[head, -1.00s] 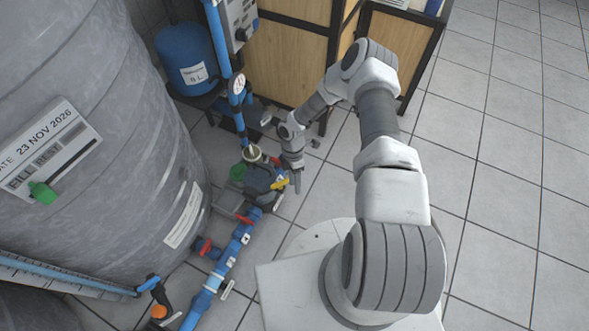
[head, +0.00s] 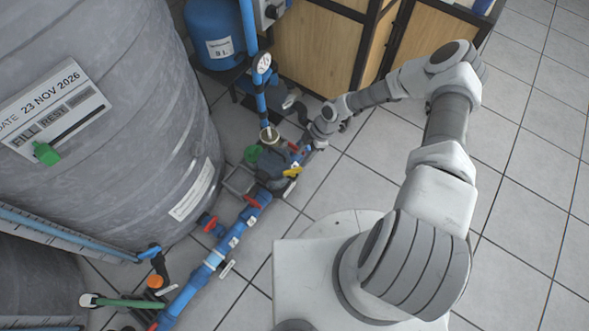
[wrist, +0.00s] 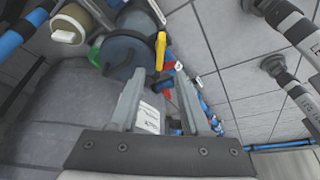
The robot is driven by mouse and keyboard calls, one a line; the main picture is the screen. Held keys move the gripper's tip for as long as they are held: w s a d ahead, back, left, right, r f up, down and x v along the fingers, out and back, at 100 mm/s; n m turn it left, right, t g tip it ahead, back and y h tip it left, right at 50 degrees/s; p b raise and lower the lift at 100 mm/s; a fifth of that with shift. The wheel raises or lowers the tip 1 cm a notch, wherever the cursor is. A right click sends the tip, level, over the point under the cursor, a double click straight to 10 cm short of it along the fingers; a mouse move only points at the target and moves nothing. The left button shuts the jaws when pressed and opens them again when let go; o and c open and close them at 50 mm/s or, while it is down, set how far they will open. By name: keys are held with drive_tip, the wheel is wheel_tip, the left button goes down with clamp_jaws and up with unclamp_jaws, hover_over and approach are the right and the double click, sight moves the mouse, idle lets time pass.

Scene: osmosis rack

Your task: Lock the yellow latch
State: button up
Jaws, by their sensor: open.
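The yellow latch (head: 292,171) is a small handle on the right side of the dark round pump housing (head: 268,168) in the head view. In the wrist view the yellow latch (wrist: 161,52) stands upright against the dark housing (wrist: 128,55), just beyond the fingertips. My gripper (wrist: 165,85) is open and empty, with its two fingers pointing towards the housing and the latch between and beyond them. In the head view my gripper (head: 302,152) is near the latch's upper right. No contact with the latch shows.
A large grey tank (head: 150,110) stands at the left. A blue pipe with red valves (head: 225,245) runs along the floor from the housing. A blue vessel (head: 215,35) and a wooden cabinet (head: 310,50) stand behind. Tiled floor at the right is free.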

sight(293, 170)
drive_tip(key=b+x, duration=0.2)
drive_tip(key=x, duration=0.6)
drive_tip(key=shift+f, duration=0.2)
clamp_jaws()
